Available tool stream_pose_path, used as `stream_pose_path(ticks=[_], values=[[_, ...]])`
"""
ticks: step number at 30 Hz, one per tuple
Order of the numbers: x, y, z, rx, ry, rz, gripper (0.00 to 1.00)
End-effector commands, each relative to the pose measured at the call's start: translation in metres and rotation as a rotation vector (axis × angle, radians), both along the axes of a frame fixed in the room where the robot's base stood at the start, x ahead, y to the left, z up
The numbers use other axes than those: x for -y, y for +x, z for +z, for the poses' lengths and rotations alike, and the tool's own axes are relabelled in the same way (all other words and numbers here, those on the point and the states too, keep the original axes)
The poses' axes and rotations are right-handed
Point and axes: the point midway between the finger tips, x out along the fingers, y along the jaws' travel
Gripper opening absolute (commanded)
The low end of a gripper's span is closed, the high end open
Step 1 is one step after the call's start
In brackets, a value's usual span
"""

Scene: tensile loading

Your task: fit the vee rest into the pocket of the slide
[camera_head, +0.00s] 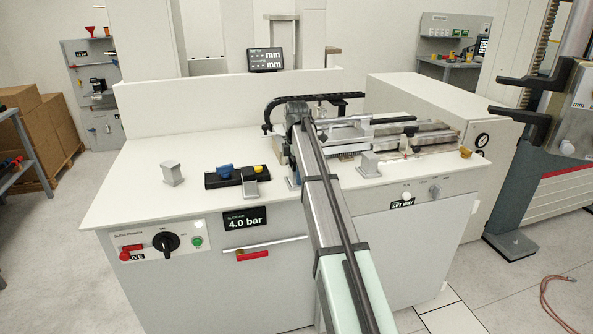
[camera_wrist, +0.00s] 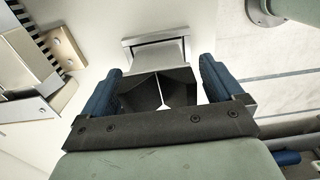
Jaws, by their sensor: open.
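My gripper (camera_head: 293,181) is low over the bench, left of the slide (camera_head: 430,137), partly hidden by my arm. In the wrist view my gripper (camera_wrist: 160,82) shows two blue fingers spread wide apart. Dark angled faces with a pale wedge between them show in the gap; I cannot tell whether they are a part or the fingertips. A grey metal piece with a flat bar end (camera_wrist: 158,45) lies just beyond. I cannot identify the vee rest for sure in either view. The slide's pocket is not clearly visible.
A black holder (camera_head: 222,181) with blue and yellow pieces stands left of my gripper. Grey blocks stand at the left (camera_head: 172,175) and right (camera_head: 369,164) of the bench. A black cable chain (camera_head: 325,97) runs behind.

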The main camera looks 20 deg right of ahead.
Motion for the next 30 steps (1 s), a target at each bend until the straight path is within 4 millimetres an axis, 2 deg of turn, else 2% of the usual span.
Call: stream_pose_path(ticks=[5, 10, 22, 30], values=[[0.000, 0.000, 0.001, 0.000, 0.000, 0.000, 0.94], [0.000, 0.001, 0.013, 0.002, 0.000, 0.000, 0.94], [0.000, 0.002, 0.085, 0.002, 0.000, 0.000, 0.94], [0.000, 0.001, 0.116, 0.000, 0.000, 0.000, 0.94]])
